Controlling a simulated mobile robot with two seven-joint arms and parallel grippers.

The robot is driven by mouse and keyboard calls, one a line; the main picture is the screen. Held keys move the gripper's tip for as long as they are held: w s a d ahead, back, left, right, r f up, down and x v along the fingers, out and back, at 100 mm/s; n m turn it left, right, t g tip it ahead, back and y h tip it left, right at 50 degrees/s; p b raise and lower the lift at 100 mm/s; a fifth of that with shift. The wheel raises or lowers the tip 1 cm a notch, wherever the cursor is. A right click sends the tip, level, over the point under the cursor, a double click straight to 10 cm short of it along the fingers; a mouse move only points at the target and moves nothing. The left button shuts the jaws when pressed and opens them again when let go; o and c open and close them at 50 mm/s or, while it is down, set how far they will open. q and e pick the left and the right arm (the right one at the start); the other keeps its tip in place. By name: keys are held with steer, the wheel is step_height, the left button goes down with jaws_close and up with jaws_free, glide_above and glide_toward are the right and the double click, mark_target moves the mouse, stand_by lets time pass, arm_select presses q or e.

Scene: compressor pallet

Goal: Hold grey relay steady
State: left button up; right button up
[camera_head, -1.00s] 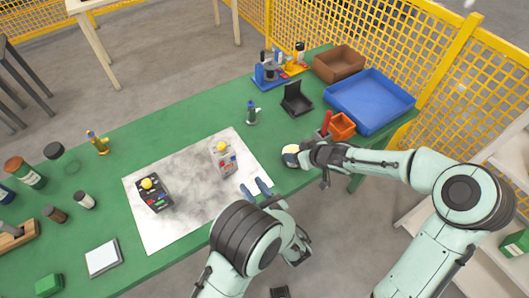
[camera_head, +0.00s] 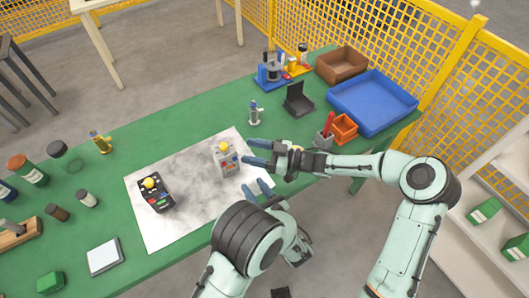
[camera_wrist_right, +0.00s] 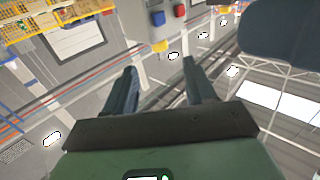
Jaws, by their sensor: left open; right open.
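The grey relay (camera_head: 228,163), a light grey box with a yellow knob on top and coloured marks on its front, stands upright on the white marbled sheet (camera_head: 195,215). My right gripper (camera_head: 252,153) is open, its two blue fingers just right of the relay and apart from it as far as I can tell. My left gripper (camera_head: 256,189) is open and empty, below and right of the relay near the table's front edge.
A black box with a yellow knob (camera_head: 157,200) stands left on the sheet. A small blue-topped bottle (camera_head: 254,117), black stand (camera_head: 298,104), blue tray (camera_head: 342,101), brown bin (camera_head: 341,65) and orange bin (camera_head: 344,130) are toward the right. Bottles stand at the left.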

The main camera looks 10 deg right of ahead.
mark_target(227, 146)
steer(key=x, duration=0.9)
steer(key=shift+w+a, duration=0.1)
steer(key=shift+a, duration=0.15)
arm_select(q)
steer(key=shift+c, duration=0.3)
arm_select(e)
jaws_close()
arm_select(q)
jaws_close()
stand_by(0.9)
